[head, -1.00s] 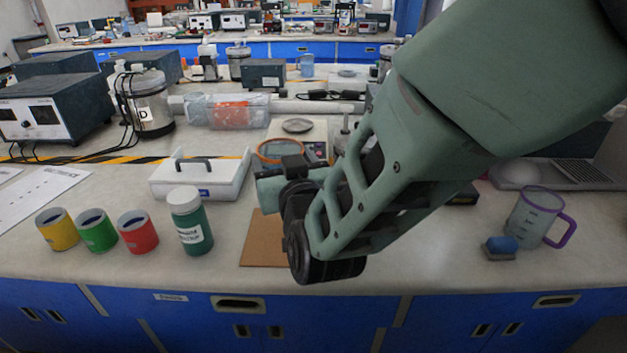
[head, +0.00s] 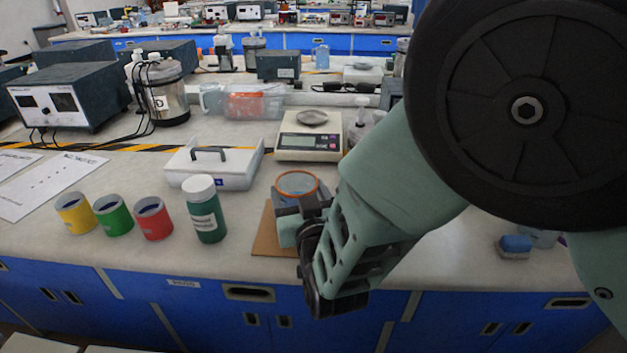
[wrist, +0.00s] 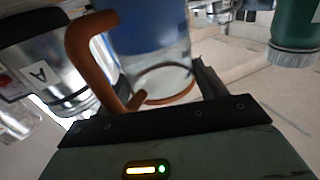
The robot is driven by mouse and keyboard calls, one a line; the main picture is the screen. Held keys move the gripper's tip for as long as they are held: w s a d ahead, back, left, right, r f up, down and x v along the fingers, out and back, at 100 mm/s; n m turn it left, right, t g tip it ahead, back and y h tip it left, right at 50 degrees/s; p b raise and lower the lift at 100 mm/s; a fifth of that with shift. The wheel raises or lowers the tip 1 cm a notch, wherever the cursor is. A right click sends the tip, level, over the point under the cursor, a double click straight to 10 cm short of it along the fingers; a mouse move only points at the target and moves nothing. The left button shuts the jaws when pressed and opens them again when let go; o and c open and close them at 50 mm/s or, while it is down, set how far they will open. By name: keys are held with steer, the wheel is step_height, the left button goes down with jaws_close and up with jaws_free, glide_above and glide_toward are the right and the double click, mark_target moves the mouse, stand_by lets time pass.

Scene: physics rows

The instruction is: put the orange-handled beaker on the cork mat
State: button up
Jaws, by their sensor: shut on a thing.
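The orange-handled beaker (head: 297,184) is clear with an orange rim. My gripper (head: 300,205) is shut on it and holds it over or at the cork mat (head: 264,240). In the wrist view the beaker (wrist: 155,60) stands between my jaws, with its orange handle (wrist: 88,60) on the left side. The brown cork mat lies near the table's front edge, partly hidden by my gripper and arm. I cannot tell whether the beaker's base touches the mat.
A green-labelled bottle (head: 205,212) stands just left of the mat. Red (head: 153,218), green (head: 113,214) and yellow (head: 75,213) cups stand further left. A white case (head: 215,166) and a scale (head: 308,140) are behind. A blue sponge (head: 515,246) lies at right.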

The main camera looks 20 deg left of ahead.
steer(key=o, duration=1.3)
steer(key=shift+f, duration=0.15)
steer(key=o, duration=0.4)
steer(key=shift+r, duration=0.2)
steer(key=b+v, duration=0.1)
steer(key=v, duration=1.1)
steer(key=s+d+r+g+h, duration=0.1)
steer(key=s+d+g+h, duration=0.2)
steer(key=d, duration=0.5)
steer(key=s+d+r+g+h, duration=0.1)
steer(key=s+d+g+h, duration=0.2)
steer(key=s+d+g, duration=0.2)
steer(key=s+d+r+n+g+h, duration=0.1)
steer(key=s+d+g+h, duration=0.2)
steer(key=d, duration=0.9)
steer(key=s+g, duration=0.2)
steer(key=g, duration=0.2)
steer(key=shift+d, duration=0.15)
